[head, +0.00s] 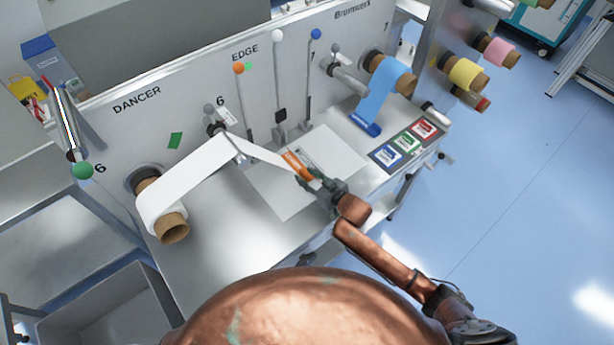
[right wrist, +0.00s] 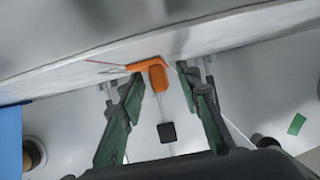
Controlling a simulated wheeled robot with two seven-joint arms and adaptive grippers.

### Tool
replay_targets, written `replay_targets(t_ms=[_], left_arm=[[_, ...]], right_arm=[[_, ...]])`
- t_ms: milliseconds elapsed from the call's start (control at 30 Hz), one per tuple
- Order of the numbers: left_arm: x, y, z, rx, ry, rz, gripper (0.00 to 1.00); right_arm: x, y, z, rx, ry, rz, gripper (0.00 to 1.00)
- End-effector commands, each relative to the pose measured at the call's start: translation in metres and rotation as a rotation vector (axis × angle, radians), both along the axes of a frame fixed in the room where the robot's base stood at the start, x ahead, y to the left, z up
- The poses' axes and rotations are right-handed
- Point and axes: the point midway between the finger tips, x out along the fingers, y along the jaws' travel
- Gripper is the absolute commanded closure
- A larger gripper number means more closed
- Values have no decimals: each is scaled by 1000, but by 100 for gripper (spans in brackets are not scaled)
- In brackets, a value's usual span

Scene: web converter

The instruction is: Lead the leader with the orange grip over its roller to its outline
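The white leader (head: 190,178) runs from a roll at the left up over the small roller (head: 222,130) marked 6, then down to the right to its orange grip (head: 297,164). The grip is at the pale sheet area of the table. My right gripper (head: 314,178) is at the grip's right end. In the right wrist view, the orange grip (right wrist: 158,76) lies between the spread green-padded fingers (right wrist: 160,90), with a gap beside the right finger. A thin red line shows beside it. I cannot make out the outline clearly. My left gripper is out of view.
A blue web (head: 382,92) hangs from roller 7 to the right. A dark board (head: 408,146) with blue, green and red cards lies at the table's right end. Upright levers with orange (head: 239,68), white and blue knobs stand behind. The front left tabletop is clear.

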Motion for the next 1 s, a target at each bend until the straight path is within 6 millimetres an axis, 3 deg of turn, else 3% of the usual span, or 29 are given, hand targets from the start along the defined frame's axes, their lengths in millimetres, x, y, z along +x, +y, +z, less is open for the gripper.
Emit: replay_targets(t_ms=[333, 733, 1000], left_arm=[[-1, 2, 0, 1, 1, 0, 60], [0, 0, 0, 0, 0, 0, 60], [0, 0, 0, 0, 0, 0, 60]], right_arm=[[-8, -6, 4, 1, -1, 0, 69], [-67, -49, 34, 0, 0, 0, 69], [-88, -65, 45, 0, 0, -1, 69]])
